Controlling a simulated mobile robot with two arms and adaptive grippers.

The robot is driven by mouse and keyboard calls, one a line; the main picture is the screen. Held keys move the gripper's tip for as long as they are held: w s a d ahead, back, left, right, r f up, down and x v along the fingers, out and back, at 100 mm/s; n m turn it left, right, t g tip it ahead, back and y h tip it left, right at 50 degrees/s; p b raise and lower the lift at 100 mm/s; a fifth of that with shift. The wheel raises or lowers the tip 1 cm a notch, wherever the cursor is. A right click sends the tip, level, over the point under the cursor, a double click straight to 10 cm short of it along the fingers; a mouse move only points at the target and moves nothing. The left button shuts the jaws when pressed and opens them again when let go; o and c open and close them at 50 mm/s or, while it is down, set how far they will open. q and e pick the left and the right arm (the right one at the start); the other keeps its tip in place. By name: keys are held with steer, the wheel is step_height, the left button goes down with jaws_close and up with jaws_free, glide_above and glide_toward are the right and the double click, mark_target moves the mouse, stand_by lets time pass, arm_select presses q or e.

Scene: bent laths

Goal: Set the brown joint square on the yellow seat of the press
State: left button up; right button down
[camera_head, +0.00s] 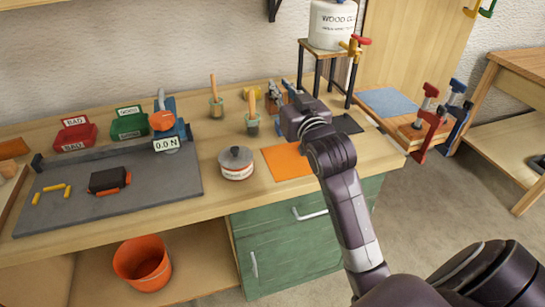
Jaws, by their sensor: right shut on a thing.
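My right gripper (275,97) is above the back right of the workbench, its fingers partly hidden by its own wrist. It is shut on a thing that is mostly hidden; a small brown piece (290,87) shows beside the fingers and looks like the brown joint. A blue device with an orange knob and a "0.0 N" display, seemingly the press (170,122), stands at the back of the grey board, apart from the gripper. I cannot make out its yellow seat clearly. My left gripper is not in view.
The grey board (150,190) carries a black and orange block (108,180) and small yellow pieces. Red (76,134) and green (128,123) bins, brush jars (216,105) and a round tin (236,163) stand on the bench. An orange mat (285,163) is clear.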

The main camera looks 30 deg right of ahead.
step_height(320, 180, down, 17)
steer(key=shift+f+b, duration=0.1)
steer(key=shift+b, duration=0.55)
steer(key=shift+f, duration=0.1)
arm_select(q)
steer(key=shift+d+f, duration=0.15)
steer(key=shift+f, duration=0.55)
arm_select(e)
steer(key=shift+f, duration=0.15)
steer(key=c, duration=1.8)
jaws_free()
steer(key=shift+c, duration=0.2)
